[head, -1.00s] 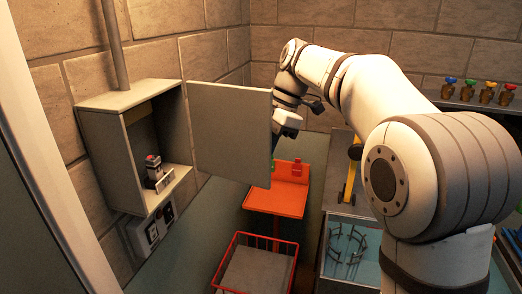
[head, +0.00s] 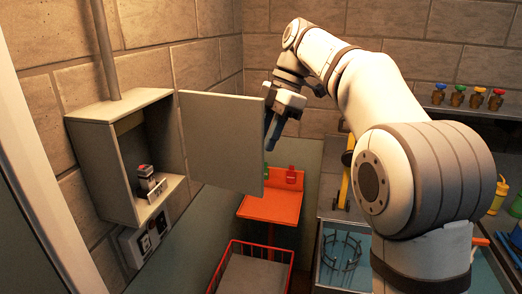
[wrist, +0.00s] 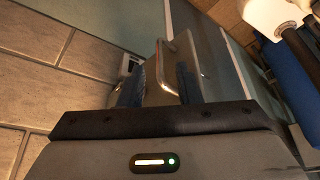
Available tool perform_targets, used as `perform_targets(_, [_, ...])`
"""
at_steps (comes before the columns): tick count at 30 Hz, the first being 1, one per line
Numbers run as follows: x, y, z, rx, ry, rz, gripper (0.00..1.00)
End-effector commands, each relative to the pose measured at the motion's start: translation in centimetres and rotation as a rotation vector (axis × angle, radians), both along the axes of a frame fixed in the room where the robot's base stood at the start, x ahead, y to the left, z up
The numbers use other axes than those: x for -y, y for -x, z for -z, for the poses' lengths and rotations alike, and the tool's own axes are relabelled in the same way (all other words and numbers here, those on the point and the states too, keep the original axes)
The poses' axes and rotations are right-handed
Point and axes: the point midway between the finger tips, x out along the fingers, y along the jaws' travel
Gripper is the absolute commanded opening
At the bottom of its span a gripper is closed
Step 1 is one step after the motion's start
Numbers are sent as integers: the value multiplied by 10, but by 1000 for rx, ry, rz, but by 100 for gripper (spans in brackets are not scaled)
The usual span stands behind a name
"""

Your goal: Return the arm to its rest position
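My arm reaches from the right toward the open grey cabinet door in the head view. My gripper (head: 271,140) hangs beside the free edge of the door (head: 222,140), its dark blue fingers pointing down. In the wrist view my gripper (wrist: 159,85) has its two fingers apart, with no object visibly held between them. A grey panel with a metal handle (wrist: 181,38) shows beyond the fingers. I cannot tell whether the fingers touch it.
The open wall cabinet (head: 98,170) holds a small device (head: 148,181). Below stand an orange table (head: 270,207) and a red wire basket (head: 285,255). Several coloured valves sit on a shelf (head: 455,108) at the back right. A blue tray (head: 330,268) lies near my arm.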

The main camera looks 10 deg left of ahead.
Motion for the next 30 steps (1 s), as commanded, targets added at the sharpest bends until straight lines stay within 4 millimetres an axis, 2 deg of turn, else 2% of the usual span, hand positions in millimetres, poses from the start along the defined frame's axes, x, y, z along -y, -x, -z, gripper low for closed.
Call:
perform_targets(6, [5,-3,-16,0,0,-1,31])
perform_targets(16, [6,-3,-17,0,1,2,31])
perform_targets(19, [11,0,-15,-3,14,54,31])
perform_targets(23, [31,15,-6,-20,63,263,31])
perform_targets(30, [91,67,40,-45,167,884,31])
